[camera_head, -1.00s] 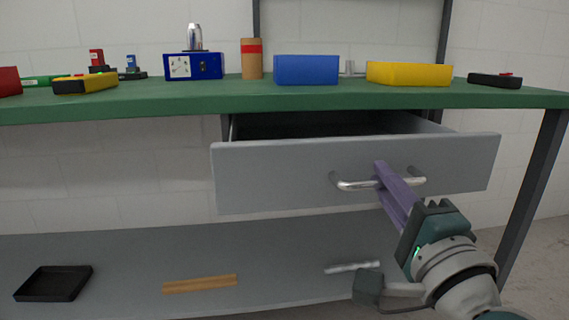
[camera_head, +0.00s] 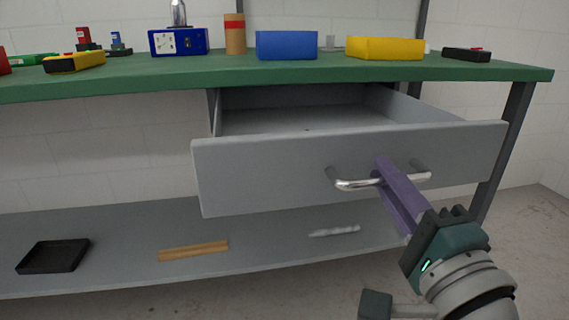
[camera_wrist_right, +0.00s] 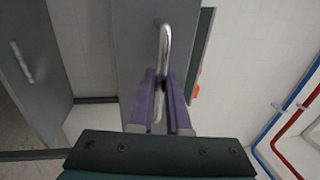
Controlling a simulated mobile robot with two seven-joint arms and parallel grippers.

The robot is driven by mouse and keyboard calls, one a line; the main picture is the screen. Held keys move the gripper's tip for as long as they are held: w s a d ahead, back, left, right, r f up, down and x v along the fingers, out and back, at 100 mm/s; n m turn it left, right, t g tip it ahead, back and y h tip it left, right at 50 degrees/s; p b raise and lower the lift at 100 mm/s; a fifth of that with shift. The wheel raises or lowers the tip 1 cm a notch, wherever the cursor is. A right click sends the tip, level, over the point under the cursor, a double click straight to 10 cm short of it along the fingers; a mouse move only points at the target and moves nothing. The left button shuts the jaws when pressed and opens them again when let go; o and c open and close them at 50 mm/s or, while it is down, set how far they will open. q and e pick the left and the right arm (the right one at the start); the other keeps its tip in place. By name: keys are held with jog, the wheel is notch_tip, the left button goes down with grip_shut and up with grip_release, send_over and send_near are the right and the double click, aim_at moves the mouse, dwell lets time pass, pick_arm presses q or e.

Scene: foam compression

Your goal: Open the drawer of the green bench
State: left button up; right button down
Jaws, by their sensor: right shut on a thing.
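The green bench (camera_head: 120,84) has a grey drawer (camera_head: 265,172) under its top. The drawer stands well out from the bench, and the part of its inside that shows looks empty. A silver bar handle (camera_head: 350,184) is on the drawer front. My right gripper (camera_head: 384,172) has its purple fingers shut on the handle. In the right wrist view the handle (camera_wrist_right: 164,45) runs between the two fingers (camera_wrist_right: 160,92). My left gripper is not in view.
On the bench top stand a blue bin (camera_head: 286,45), a yellow bin (camera_head: 385,48), a blue gauge box (camera_head: 178,41) and a brown cylinder (camera_head: 235,35). The lower shelf (camera_head: 120,235) holds a black tray (camera_head: 53,256) and a wooden strip (camera_head: 193,250). Floor shows at the right.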

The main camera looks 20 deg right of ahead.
jog(key=c, duration=0.9)
grip_release()
jog(key=v, duration=1)
